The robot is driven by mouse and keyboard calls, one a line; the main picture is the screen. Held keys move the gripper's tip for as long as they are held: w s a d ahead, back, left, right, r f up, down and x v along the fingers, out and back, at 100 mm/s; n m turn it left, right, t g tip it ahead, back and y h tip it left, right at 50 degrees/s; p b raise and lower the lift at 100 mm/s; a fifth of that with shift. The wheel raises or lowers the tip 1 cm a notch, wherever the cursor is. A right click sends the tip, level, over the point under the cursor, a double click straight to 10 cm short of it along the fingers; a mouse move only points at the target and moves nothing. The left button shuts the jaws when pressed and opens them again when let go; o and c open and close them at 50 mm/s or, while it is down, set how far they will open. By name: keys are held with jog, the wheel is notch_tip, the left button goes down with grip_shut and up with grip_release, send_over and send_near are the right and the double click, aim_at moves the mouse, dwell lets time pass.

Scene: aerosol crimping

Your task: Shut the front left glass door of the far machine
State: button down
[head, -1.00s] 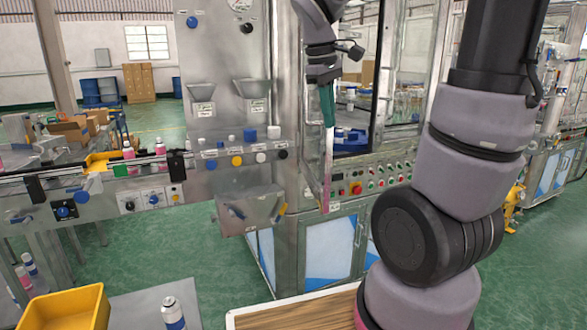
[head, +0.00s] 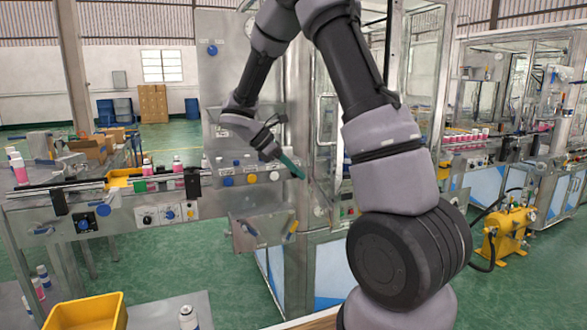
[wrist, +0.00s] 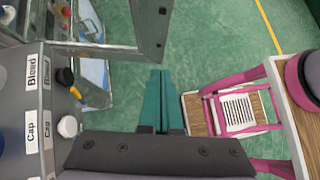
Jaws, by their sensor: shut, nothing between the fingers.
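My gripper has teal fingers pressed together and empty; in the head view it points down and to the right (head: 300,172), in front of the near machine's left panel. In the wrist view the shut fingers (wrist: 161,74) show at the middle, over green floor. The glass door (head: 326,135) has a metal frame and stands swung out at an angle from the machine front, just right of my fingertips. In the wrist view the door's metal frame (wrist: 149,22) passes ahead of the fingers, with a gap between them. My arm hides part of the machine front.
A knob panel labelled Bleed and Cap (wrist: 40,105) lies close to the left of my gripper. A metal tray (head: 262,230) juts out below. A pink-framed stool or stand (wrist: 235,108) is at right in the wrist view. A yellow pump (head: 510,232) stands on the floor.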

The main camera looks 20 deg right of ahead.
aim_at(334, 192)
jog(key=shift+s+d+f, duration=0.3)
jog(key=shift+d+f, duration=0.35)
jog(key=shift+d, duration=0.65)
jog(key=shift+s+d+f, duration=0.35)
jog(key=shift+d+f, duration=0.35)
jog(key=shift+d, duration=0.65)
jog(key=shift+s+d+f, duration=0.3)
jog(key=shift+d+f, duration=0.35)
jog(key=shift+d, duration=0.65)
